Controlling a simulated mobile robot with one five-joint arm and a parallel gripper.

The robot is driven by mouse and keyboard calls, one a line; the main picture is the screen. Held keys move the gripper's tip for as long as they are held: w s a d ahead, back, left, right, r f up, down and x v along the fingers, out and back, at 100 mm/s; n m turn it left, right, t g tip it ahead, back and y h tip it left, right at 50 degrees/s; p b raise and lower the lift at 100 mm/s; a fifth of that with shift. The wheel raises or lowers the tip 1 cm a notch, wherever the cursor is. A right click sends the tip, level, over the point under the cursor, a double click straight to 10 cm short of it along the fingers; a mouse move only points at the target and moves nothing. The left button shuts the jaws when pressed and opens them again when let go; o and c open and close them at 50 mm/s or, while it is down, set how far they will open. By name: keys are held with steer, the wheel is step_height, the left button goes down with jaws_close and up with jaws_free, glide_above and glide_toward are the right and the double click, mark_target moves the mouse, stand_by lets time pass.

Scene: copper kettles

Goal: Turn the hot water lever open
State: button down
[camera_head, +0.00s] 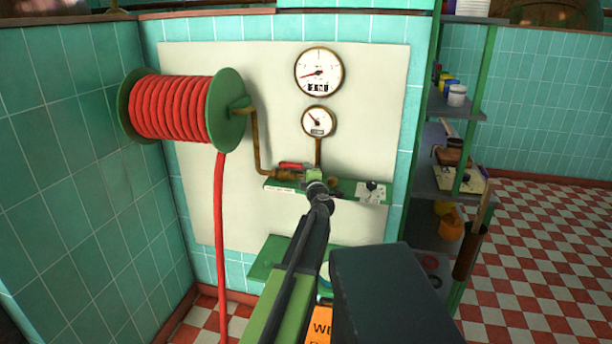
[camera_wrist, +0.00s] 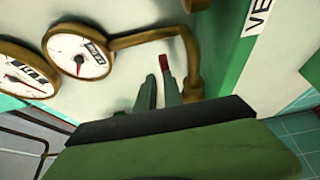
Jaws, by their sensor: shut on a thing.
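The lever has a red grip (camera_head: 292,166) and sits on the green valve bracket on the wall panel, beside the copper pipe. The red grip lies about level and points left in the head view. In the wrist view the red lever tip (camera_wrist: 164,62) shows just past my fingers. My gripper (camera_head: 315,182) is at the lever's right end, in front of the bracket; its fingers also show in the wrist view (camera_wrist: 158,92). It is shut on the lever. The exact contact is hidden by the gripper.
A large gauge (camera_head: 319,72) and a small gauge (camera_head: 319,121) hang above the valve. A red hose reel (camera_head: 180,110) is at the left, its hose hanging down. A small switch plate (camera_head: 371,191) is right of the valve. Shelves (camera_head: 450,180) stand at the right.

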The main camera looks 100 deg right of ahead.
steer(key=shift+s+d, duration=0.25)
steer(key=shift+d, duration=0.1)
steer(key=shift+a, duration=0.1)
steer(key=shift+w+a, duration=0.25)
steer(key=shift+a, duration=0.05)
steer(key=s+a, duration=0.7)
steer(key=a, duration=0.2)
steer(key=shift+p, duration=0.3)
steer(key=shift+a, duration=0.1)
